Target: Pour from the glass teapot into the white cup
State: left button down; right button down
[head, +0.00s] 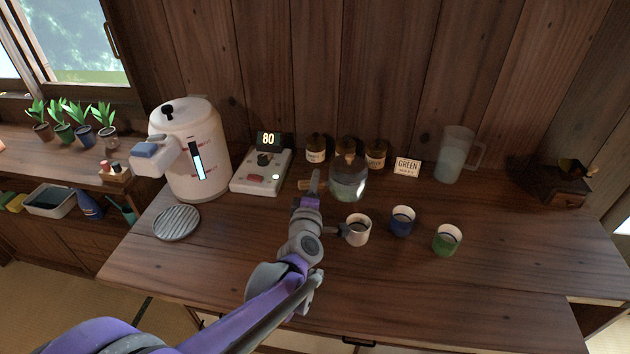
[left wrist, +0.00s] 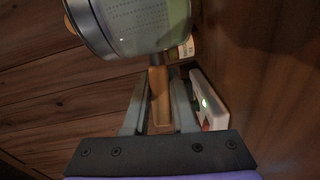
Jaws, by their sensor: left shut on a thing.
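The glass teapot (head: 348,180) has a rounded clear body with a wooden lid and a wooden side handle. My left gripper (head: 311,188) is shut on that handle, to the left of the body. In the left wrist view the fingers (left wrist: 160,105) sit on both sides of the wooden handle (left wrist: 158,92), and the teapot body (left wrist: 140,22) fills the top. The white cup (head: 357,230) stands upright on the table in front of the teapot. Its inside looks dark. I cannot tell whether the teapot touches the table. My right gripper is not in view.
A blue cup (head: 402,221) and a green cup (head: 447,240) stand right of the white cup. A control box reading 80 (head: 262,172) and a large white dispenser (head: 190,150) are at left. Jars (head: 316,148), a sign (head: 407,167) and a pitcher (head: 455,155) stand behind. The front table is clear.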

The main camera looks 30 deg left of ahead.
pick_arm(q)
jog(key=shift+f+b, duration=0.3)
jog(key=shift+f, duration=0.25)
jog(key=shift+r+t+p, duration=0.35)
jog(key=shift+r+t, duration=0.25)
jog(key=shift+r, duration=0.05)
jog(key=shift+w+a+r+m+t+y+b, duration=0.1)
jog(key=shift+r+m+t+y+b, duration=0.6)
jog(key=shift+r+t, duration=0.75)
jog(key=shift+f+b, duration=0.2)
jog(key=shift+b, duration=0.2)
jog(key=shift+r, duration=0.1)
jog(key=shift+s+d+r+m+t+b, duration=0.15)
jog(key=shift+r+m+t+b, duration=0.15)
jog(key=shift+r+m+t, duration=0.25)
jog(key=shift+s+d+r+m+t+b, duration=0.1)
jog(key=shift+r+m+t+b, duration=0.3)
jog(key=shift+t, duration=0.3)
dwell(3.6)
